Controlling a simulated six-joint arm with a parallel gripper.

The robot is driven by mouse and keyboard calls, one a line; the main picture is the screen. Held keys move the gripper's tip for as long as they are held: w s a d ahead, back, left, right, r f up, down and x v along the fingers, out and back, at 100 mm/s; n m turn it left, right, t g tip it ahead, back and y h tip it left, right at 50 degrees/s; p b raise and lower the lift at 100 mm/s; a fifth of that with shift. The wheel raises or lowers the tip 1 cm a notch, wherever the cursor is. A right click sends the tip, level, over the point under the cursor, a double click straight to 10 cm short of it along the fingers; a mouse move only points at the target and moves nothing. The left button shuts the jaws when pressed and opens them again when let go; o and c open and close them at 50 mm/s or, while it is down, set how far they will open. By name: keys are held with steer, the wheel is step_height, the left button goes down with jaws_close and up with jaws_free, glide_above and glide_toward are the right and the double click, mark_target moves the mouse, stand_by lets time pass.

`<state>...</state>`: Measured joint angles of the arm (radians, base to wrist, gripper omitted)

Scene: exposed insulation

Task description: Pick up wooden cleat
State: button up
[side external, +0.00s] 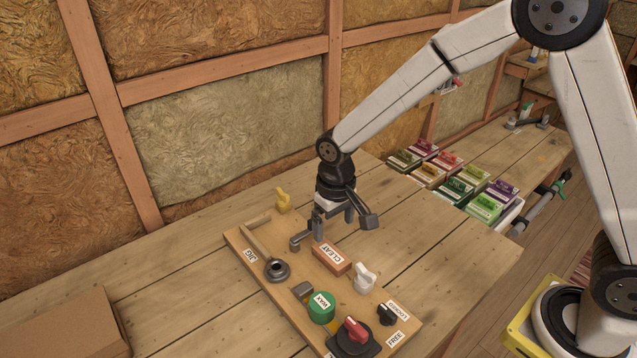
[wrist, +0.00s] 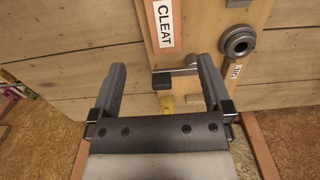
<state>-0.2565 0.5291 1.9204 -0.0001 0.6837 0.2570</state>
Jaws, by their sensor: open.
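The wooden cleat (side external: 332,260) is a small orange-brown block with a white CLEAT label, lying on the wooden board (side external: 237,238). In the wrist view the cleat (wrist: 165,25) shows at the top edge, cut off by the frame, beyond my fingertips. My gripper (side external: 332,232) is open and empty, pointing down above the back part of the board, just behind the cleat in the side view. In the wrist view its two fingers (wrist: 162,68) are wide apart, and the cleat is not between them.
A dark grey post (side external: 319,228) stands close to my fingers. A grey metal ring (side external: 277,270), a white piece (side external: 364,278), a green WAX tin (side external: 322,308) and a red-handled knob (side external: 354,335) surround the cleat. A yellow piece (side external: 283,201) stands behind the board.

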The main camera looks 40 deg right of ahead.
mark_target(330, 252)
steer(key=shift+w+a+f, duration=0.15)
steer(key=shift+w+a, duration=0.05)
steer(key=shift+a, duration=0.1)
steer(key=shift+f, duration=1.3)
steer(key=shift+f, duration=0.1)
steer(key=shift+f, duration=2.5)
steer(key=c, duration=1.3)
steer(key=shift+r, duration=0.2)
steer(key=shift+c, duration=0.2)
